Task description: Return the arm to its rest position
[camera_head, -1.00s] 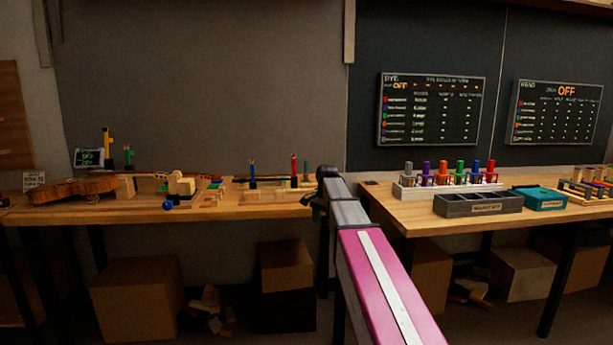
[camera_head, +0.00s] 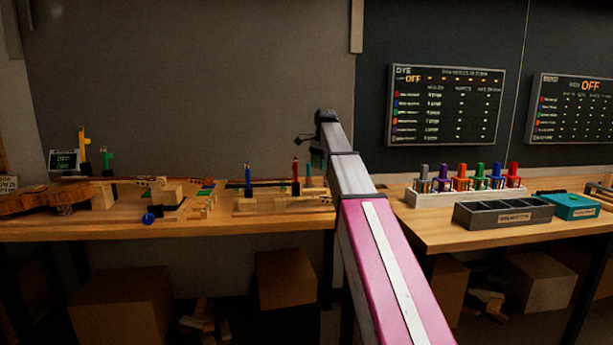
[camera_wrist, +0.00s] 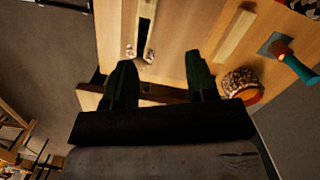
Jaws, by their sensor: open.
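My arm (camera_head: 372,240) reaches forward through the middle of the head view, with its far end raised above the gap between two benches. My gripper (camera_wrist: 160,66) shows in the wrist view with its two dark green fingers spread apart. Nothing is between the fingers. In the wrist view, wooden surfaces lie beyond the fingertips; I cannot tell how far away they are. In the head view the gripper is small and dark at the arm's end, and its fingers are hard to make out.
The right bench (camera_head: 425,232) holds a white rack (camera_head: 450,199), a grey divided tray (camera_head: 503,212) and a teal box (camera_head: 571,206). Cardboard boxes (camera_head: 122,306) stand below. A teal-handled tool (camera_wrist: 297,66) shows in the wrist view.

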